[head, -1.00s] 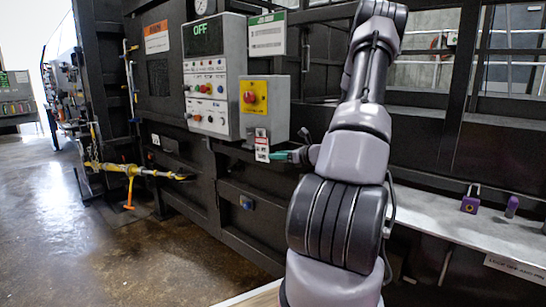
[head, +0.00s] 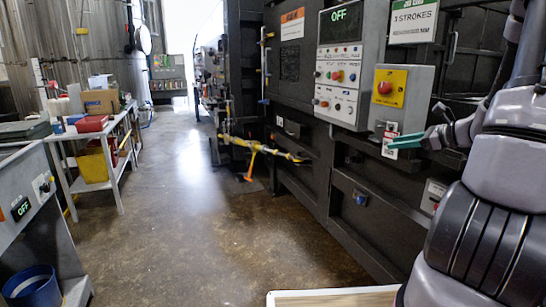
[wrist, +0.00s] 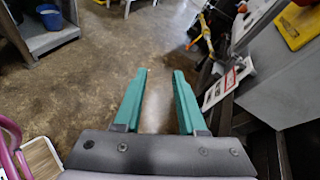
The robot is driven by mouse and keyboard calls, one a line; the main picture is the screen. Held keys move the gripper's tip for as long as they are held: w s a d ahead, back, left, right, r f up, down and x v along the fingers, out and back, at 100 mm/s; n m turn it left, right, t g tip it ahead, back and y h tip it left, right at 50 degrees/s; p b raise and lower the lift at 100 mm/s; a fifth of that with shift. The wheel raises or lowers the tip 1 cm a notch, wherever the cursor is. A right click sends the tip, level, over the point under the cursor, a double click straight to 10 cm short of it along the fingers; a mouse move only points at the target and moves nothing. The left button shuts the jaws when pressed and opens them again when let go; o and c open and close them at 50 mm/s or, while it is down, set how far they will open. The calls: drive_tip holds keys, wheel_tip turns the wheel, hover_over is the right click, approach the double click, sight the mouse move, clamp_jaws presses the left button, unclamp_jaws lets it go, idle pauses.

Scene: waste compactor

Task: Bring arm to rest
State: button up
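My arm stands folded at the right side of the head view. My gripper (head: 408,141) has teal fingers and shows beside the grey box with the red stop button (head: 384,88). In the wrist view my gripper (wrist: 159,75) has its two teal fingers apart, with only bare floor seen between them. Nothing is held.
The dark compactor (head: 297,95) with its control panel (head: 340,70) reading OFF runs along the right. A yellow bar (head: 255,146) juts from it. A table (head: 112,150) with boxes and a blue bin (head: 30,287) stand left. The floor (head: 190,230) between is clear.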

drive_tip(key=s+a+r+n+g+h, duration=0.1)
drive_tip(key=s+a+r+n+g, duration=0.25)
drive_tip(key=s+a+n, duration=0.3)
drive_tip(key=s+a+r+n+g+h, duration=0.1)
drive_tip(key=s+a+r+n+g, duration=0.25)
drive_tip(key=s+a+n, duration=0.35)
drive_tip(key=s+a+r+n+t+h, duration=0.2)
drive_tip(key=s+r+n+t+h, duration=0.1)
drive_tip(key=s+r+n, duration=0.4)
drive_tip(key=shift+s+r+n+h, duration=0.35)
drive_tip(key=shift+r+h, duration=0.2)
drive_tip(key=shift+h, duration=0.25)
idle(0.5)
